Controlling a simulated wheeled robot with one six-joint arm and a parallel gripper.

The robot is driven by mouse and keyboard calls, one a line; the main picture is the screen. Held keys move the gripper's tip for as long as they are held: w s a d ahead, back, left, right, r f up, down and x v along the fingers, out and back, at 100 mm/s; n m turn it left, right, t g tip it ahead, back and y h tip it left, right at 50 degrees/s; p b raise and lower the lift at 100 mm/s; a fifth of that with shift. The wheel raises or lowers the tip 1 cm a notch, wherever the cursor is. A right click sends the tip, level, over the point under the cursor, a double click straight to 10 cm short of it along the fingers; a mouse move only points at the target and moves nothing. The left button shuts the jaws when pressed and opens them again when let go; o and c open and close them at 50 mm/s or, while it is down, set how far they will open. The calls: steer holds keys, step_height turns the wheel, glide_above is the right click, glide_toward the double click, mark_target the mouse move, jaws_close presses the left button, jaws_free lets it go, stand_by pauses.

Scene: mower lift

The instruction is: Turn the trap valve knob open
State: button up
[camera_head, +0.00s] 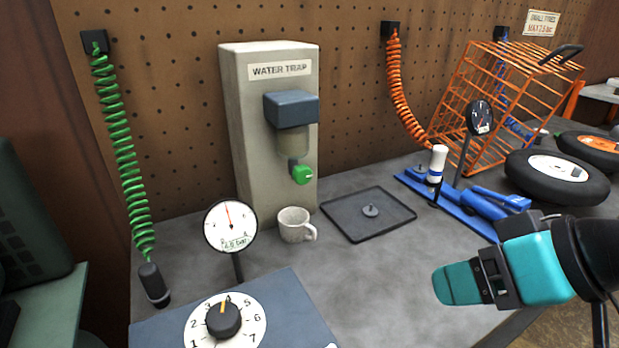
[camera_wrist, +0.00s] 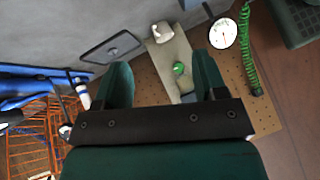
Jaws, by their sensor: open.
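The water trap (camera_head: 278,130) is a tall beige housing against the pegboard, with a dark blue-grey block and a cloudy bowl on its front. The green trap valve knob (camera_head: 302,174) sits at the bottom of the bowl. My gripper (camera_head: 438,285) is at the lower right in the head view, well to the right of the knob and apart from it. In the wrist view my gripper (camera_wrist: 162,80) shows its two fingers spread with nothing held. The green knob (camera_wrist: 179,68) appears between them, farther off. The knob's exact turn position is too small to tell.
A white mug (camera_head: 294,225) stands below the trap. A dark tray (camera_head: 368,214) and a blue foot pump (camera_head: 468,205) lie to its right. An orange wire cage (camera_head: 505,100) and tyres (camera_head: 557,177) are farther right. A gauge (camera_head: 230,227) stands left.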

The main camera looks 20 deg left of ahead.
steer(key=w+a+f+t+y+b, duration=0.1)
steer(key=w+a+f+t+y, duration=0.25)
steer(key=w+a, duration=0.45)
steer(key=t+y+p, duration=0.2)
steer(key=t+p, duration=0.4)
steer(key=p, duration=1.1)
glide_toward(305, 177)
steer(key=w+a+r, duration=0.1)
steer(key=w+a, duration=0.1)
steer(key=shift+m+g, duration=0.25)
steer(key=shift+m, duration=0.15)
steer(key=shift+f+p+x, duration=0.15)
steer(key=shift+p+x, duration=0.25)
steer(key=shift+x, duration=1.2)
steer(key=shift+f+p+x, duration=0.2)
steer(key=shift+p+x, duration=0.15)
steer(key=shift+x, duration=1.25)
steer(key=c, duration=0.9)
